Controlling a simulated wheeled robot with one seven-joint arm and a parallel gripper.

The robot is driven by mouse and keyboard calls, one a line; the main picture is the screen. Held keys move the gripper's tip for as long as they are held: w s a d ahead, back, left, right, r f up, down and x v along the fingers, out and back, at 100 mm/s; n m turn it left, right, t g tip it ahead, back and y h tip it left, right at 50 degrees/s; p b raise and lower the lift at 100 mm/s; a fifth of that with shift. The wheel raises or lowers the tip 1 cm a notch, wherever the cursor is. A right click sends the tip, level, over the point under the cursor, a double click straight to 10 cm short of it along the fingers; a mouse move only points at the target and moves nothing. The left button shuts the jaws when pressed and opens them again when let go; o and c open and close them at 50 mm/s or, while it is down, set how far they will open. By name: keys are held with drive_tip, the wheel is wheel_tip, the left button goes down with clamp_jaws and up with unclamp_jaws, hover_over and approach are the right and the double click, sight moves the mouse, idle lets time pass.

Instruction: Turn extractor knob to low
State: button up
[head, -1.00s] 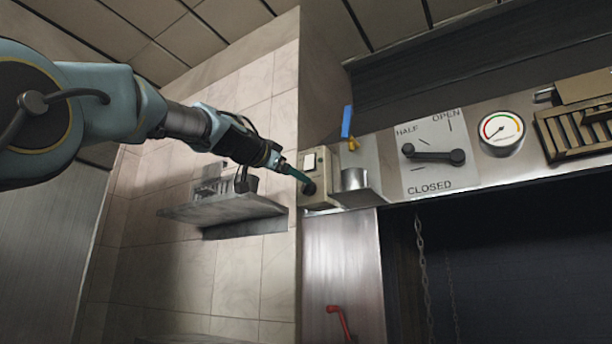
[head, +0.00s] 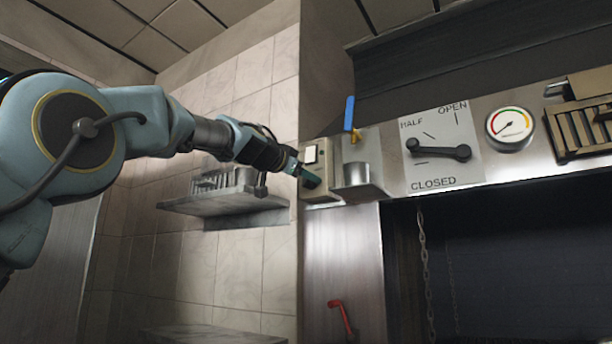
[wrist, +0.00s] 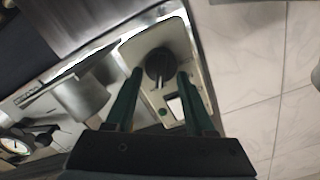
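The extractor knob is a black dial (wrist: 158,65) on a pale control box (wrist: 135,48), which also carries a white rocker switch (wrist: 176,107) and a small green dot. In the head view the box (head: 322,190) is mounted at the wall corner, with the switch (head: 311,154) above. My gripper (wrist: 160,76) is open, its two green fingers on either side of the knob in the wrist view. I cannot tell whether they touch it. In the head view my gripper (head: 311,179) reaches the box front and hides the knob there.
A metal shelf (head: 225,204) is on the tiled wall below my arm. A red handle (head: 340,316) is lower down.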

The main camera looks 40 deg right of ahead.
clamp_jaws()
idle(0.4)
drive_tip(key=n, duration=0.6)
drive_tip(key=w+n+p, duration=0.1)
drive_tip(key=n, duration=0.6)
drive_tip(key=n+p, duration=0.1)
drive_tip(key=n, duration=0.6)
drive_tip(key=shift+w+a+f, duration=0.25)
drive_tip(key=shift+w+f, duration=0.05)
drive_tip(key=shift+f+n+p, duration=0.2)
drive_tip(key=shift+n+p, duration=0.15)
drive_tip(key=shift+n, duration=1.55)
